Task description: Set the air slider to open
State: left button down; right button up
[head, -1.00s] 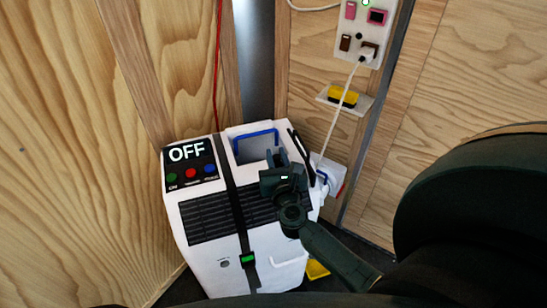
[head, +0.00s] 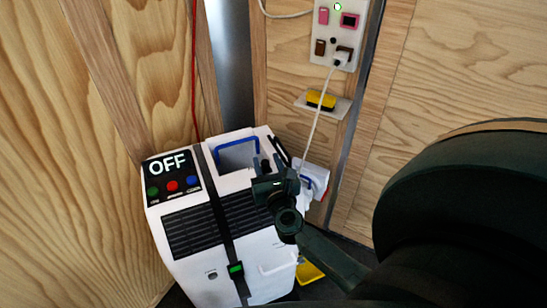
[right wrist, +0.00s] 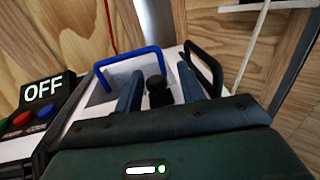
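The white machine (head: 222,268) stands in the corner with a black panel (head: 168,164) reading "OFF" above green, red and blue buttons. In the right wrist view a black knob (right wrist: 156,88), which looks like the slider, stands upright on its top. My right gripper (head: 266,165) is over the machine's right top side. In the wrist view its two fingers (right wrist: 160,80) are apart, one on each side of the knob; I cannot tell whether they touch it. The slider's track and any markings are hidden. My left gripper is not in view.
A blue handle (right wrist: 128,60) at the top recess and a black handle (right wrist: 203,68) stand close to the fingers. A white cable (head: 316,122) runs down from the wall socket panel (head: 322,48). A yellow block (head: 321,100) sits on a small wall shelf.

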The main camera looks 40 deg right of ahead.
pick_arm(q)
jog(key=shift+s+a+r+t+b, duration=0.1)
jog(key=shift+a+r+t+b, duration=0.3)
jog(key=shift+b, duration=0.4)
pick_arm(e)
jog(key=v, duration=1.2)
jog(key=shift+s, duration=0.25)
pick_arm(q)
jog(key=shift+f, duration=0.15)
